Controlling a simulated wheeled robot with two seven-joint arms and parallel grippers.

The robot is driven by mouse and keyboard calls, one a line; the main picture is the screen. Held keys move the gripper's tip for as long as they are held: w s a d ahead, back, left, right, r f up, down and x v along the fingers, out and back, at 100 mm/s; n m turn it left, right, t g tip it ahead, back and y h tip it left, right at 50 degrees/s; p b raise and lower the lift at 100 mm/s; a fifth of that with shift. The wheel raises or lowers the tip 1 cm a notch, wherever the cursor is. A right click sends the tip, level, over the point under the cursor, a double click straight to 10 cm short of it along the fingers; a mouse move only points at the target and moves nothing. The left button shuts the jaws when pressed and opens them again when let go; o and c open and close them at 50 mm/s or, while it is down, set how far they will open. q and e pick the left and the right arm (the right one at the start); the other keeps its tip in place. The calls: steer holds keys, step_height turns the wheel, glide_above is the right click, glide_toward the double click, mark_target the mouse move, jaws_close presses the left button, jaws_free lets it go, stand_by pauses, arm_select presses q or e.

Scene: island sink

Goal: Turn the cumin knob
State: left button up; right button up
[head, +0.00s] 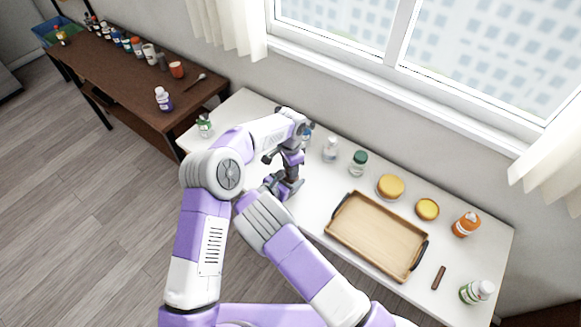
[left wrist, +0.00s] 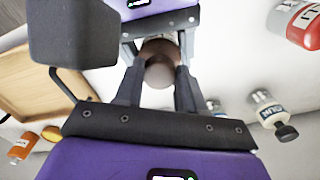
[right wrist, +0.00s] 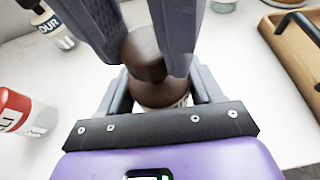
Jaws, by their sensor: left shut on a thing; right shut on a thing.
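A jar with a dark brown top is held between my two grippers; its label is mostly hidden, so I cannot read whether it says cumin. Its round brown knob (right wrist: 145,55) shows in the right wrist view, above the wider brown lower part (right wrist: 158,92). The knob also shows in the left wrist view (left wrist: 160,72). My left gripper (head: 290,168) comes from above and is shut on the knob. It also shows in the left wrist view (left wrist: 160,85). My right gripper (head: 284,187) is lower and shut around the jar below the knob. In the head view the grippers hide the jar.
On the white counter stand a wooden tray (head: 352,208) with dark handles, a green-capped jar (head: 359,162), two yellow-lidded containers (head: 391,186), an orange bottle (head: 466,224) and a red-labelled bottle (right wrist: 22,112). A brown table (head: 205,98) with several bottles is at the back left.

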arm_select(q)
steer(key=shift+m, duration=0.4)
steer(key=o, duration=1.1)
step_height(320, 180, up, 12)
steer(key=shift+r, duration=0.1)
